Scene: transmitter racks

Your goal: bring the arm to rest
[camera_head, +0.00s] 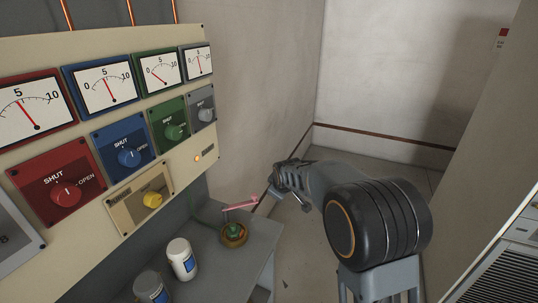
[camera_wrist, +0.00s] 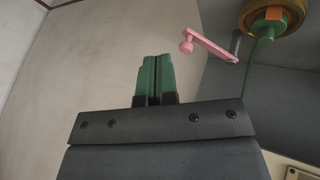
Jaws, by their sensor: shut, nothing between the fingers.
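My gripper (camera_wrist: 154,78) shows in the wrist view as two green fingers pressed together with nothing between them. In the head view my arm reaches in from the right, and its wrist is beside the edge of the grey bench (camera_head: 215,265). The fingertips are hard to make out there. A pink crank handle (camera_head: 241,204) on a round brass-coloured fitting (camera_head: 233,235) is just left of my wrist. In the wrist view the pink handle (camera_wrist: 208,44) is right of the fingers, apart from them, and the fitting (camera_wrist: 273,18) is at the top right.
A cream panel (camera_head: 180,185) with dials and red, blue, green, grey and yellow knobs stands at the left. Two white jars, one (camera_head: 182,259) clearer, stand on the bench. A cream cabinet (camera_head: 480,150) is at the right. Floor (camera_head: 385,172) is open behind my arm.

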